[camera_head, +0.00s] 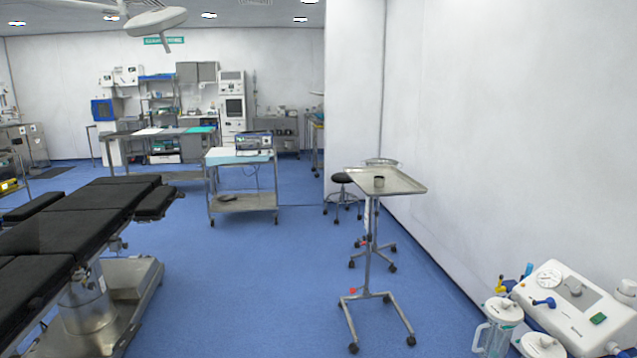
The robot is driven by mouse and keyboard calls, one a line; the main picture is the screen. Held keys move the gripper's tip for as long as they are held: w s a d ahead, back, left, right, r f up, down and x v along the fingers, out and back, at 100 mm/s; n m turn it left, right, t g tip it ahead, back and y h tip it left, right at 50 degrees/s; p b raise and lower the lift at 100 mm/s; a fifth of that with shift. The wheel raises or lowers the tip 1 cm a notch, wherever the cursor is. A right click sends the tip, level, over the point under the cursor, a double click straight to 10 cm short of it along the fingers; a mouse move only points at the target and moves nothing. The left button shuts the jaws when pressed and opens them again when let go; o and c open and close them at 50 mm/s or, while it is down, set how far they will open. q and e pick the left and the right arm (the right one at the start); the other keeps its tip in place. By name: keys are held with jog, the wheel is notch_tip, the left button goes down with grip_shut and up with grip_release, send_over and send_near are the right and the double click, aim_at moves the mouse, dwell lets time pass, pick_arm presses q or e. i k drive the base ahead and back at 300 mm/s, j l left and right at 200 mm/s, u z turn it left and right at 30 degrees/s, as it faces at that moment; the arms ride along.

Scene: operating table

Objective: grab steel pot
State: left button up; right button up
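A small steel pot (379,182) stands upright on the steel tray (405,184) of a wheeled stand, to the right of the middle in the head view. The tray top is otherwise bare as far as I can see. The stand's thin post (367,250) runs down to a wheeled base on the blue floor. Neither of my grippers shows in the head view.
A black operating table (80,220) fills the left. A white machine with canisters (570,305) stands at the lower right. A metal cart (243,203) and black stool (342,178) are farther back. Blue floor (250,290) is clear before the stand.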

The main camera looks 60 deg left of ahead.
aim_at(380, 181)
jog(key=u, duration=1.75)
jog(key=i+j+u, duration=0.2)
jog(key=i, duration=0.75)
jog(key=l, duration=0.1)
